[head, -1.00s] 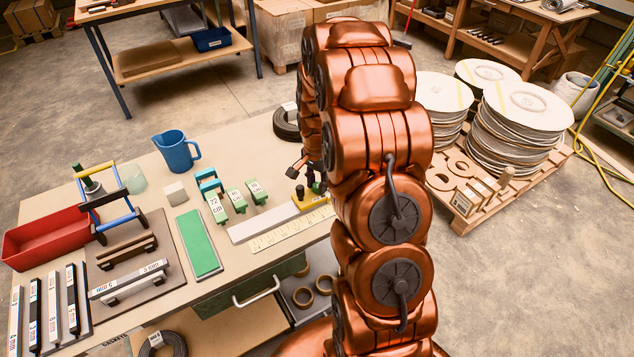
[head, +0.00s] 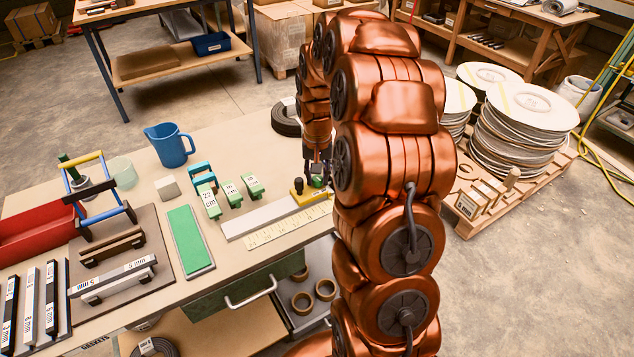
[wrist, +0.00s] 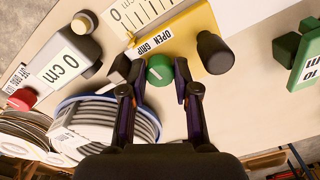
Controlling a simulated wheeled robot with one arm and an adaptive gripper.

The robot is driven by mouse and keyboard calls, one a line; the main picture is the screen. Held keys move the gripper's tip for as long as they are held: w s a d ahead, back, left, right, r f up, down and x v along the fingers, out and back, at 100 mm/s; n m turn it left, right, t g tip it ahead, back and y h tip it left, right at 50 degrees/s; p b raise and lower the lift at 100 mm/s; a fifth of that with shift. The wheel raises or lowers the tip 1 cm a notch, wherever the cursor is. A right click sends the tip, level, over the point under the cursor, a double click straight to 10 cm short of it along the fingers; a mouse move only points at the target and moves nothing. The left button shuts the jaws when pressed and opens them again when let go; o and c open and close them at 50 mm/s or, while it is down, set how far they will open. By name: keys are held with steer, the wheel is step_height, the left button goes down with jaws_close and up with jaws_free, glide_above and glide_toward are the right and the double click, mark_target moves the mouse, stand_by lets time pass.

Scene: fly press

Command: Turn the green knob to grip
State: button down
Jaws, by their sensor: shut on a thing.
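The green knob (wrist: 160,70) sits on the yellow block (wrist: 190,42), beside a white label (wrist: 150,42) reading "OPEN GRIP". A short pale mark shows on the knob's top; which word it points to I cannot tell. My gripper (wrist: 159,78) has one dark finger on each side of the knob and is shut on it. In the head view my gripper (head: 318,168) points down at the knob (head: 318,181), at the yellow block's right end. A black round handle (wrist: 214,52) stands on the block too.
A steel bar and ruler (head: 290,222) lie by the yellow block. Green blocks with cm labels (head: 230,194) stand to its left. In the wrist view, a coil (wrist: 105,125) and a grey 0 cm block (wrist: 68,62) lie close on the left.

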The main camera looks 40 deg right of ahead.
mark_target(317, 178)
steer(key=shift+n+b, duration=1)
steer(key=shift+n, duration=1.1)
steer(key=c, duration=0.9)
jaws_free()
steer(key=shift+o, duration=0.2)
steer(key=shift+r, duration=0.15)
step_height(317, 178, up, 12)
steer(key=shift+a, duration=0.1)
